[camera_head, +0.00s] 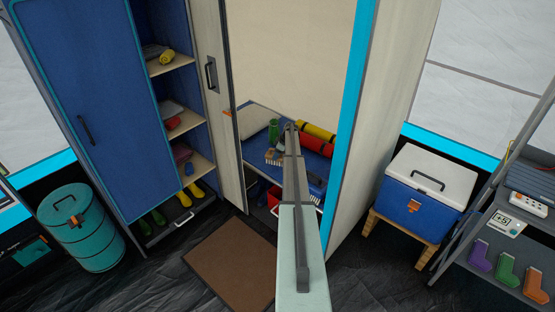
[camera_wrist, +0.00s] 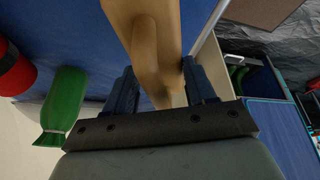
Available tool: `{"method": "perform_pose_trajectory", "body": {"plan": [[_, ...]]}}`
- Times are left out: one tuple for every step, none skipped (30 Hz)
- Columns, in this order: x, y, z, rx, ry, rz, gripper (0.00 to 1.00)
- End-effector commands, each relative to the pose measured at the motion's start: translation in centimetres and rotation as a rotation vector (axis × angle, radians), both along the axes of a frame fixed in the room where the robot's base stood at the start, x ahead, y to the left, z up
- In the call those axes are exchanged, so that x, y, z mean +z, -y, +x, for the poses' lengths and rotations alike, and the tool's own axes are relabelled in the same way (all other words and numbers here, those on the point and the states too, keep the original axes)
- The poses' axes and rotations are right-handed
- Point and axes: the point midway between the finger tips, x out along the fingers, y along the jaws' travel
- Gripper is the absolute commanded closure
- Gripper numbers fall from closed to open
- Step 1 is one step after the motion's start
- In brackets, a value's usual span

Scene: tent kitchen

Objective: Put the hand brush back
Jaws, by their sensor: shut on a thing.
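The hand brush (camera_wrist: 148,30) has a tan wooden body. In the wrist view my gripper (camera_wrist: 160,85) is shut on it, with one dark finger on each side, and the wood runs out past the top edge. A small brown piece with pale bristles shows beside my arm in the head view (camera_head: 274,156) and looks like the brush, over the blue surface inside the open cupboard. My arm hides the fingers there. Whether the brush touches the surface, I cannot tell.
A green roll (camera_wrist: 65,105) lies near the gripper. Red (camera_head: 318,145) and yellow (camera_head: 316,130) rolls lie at the back right of the blue surface. The open door (camera_head: 222,100) and right side wall (camera_head: 375,130) flank my arm. A cooler (camera_head: 430,185) stands outside.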

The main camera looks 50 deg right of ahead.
Motion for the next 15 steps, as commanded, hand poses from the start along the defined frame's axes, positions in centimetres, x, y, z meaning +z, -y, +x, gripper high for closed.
{"method": "perform_pose_trajectory", "body": {"plan": [[-0.4, 0.0, 0.0, 0.000, 0.000, 0.000, 0.89], [-0.7, 0.0, 0.0, 0.000, 0.000, 0.000, 0.89], [-1.2, 0.0, 0.0, 0.000, 0.000, 0.000, 0.89], [-1.6, 0.1, 0.1, 0.000, 0.000, 0.000, 0.89], [-2.0, 0.1, 0.1, 0.000, 0.000, 0.000, 0.89], [-2.5, 0.1, 0.1, 0.000, 0.000, -0.001, 0.89], [-2.8, 0.1, 0.1, 0.000, 0.000, -0.001, 0.89], [-3.1, 0.1, 0.1, 0.000, 0.000, -0.001, 0.89], [-3.3, 0.0, 0.0, 0.000, 0.000, -0.001, 0.89], [-3.4, 0.0, 0.0, 0.000, 0.000, -0.001, 0.89], [-3.4, 0.0, 0.0, 0.000, 0.000, -0.001, 0.89], [-3.4, 0.0, 0.0, 0.000, 0.000, -0.001, 0.89], [-3.4, 0.0, 0.0, 0.000, 0.000, -0.001, 0.89], [-3.4, 0.0, 0.0, 0.000, 0.000, -0.001, 0.89], [-3.4, 0.0, 0.0, 0.000, 0.000, -0.001, 0.89]]}}
